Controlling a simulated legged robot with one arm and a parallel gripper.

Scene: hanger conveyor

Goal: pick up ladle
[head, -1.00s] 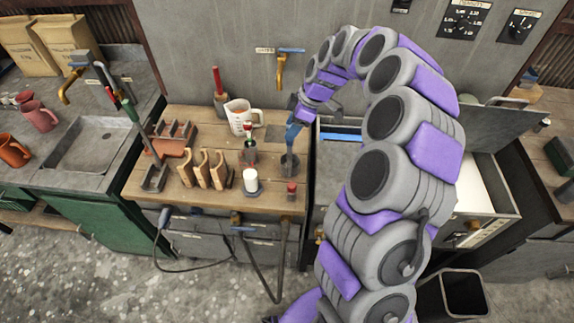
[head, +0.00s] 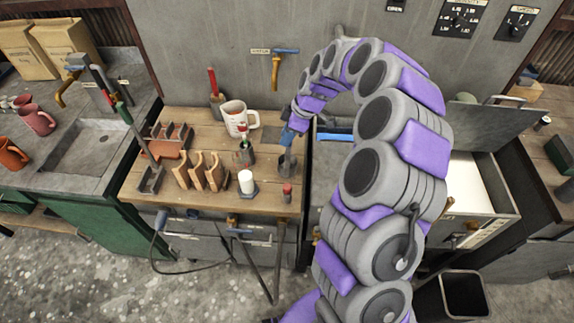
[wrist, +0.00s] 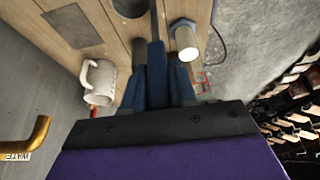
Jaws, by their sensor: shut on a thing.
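My gripper (head: 288,138) is at the right end of the wooden worktop, above a dark round cup (head: 287,167). In the wrist view its dark blue fingers (wrist: 158,80) are shut on a thin dark shaft (wrist: 154,22), taken to be the ladle's handle. The shaft runs from between the fingers to the top edge of that view, beside the dark cup (wrist: 130,6). The ladle's bowl is hidden, so I cannot tell whether it is inside the cup.
A white measuring mug (head: 236,117), a white cylinder (head: 246,181), wooden holders (head: 202,172) and a small red-topped item (head: 287,192) stand nearby. A blue-handled tap (head: 276,68) juts from the wall. A drawer (head: 478,195) is open at right; a bin (head: 452,297) stands on the floor.

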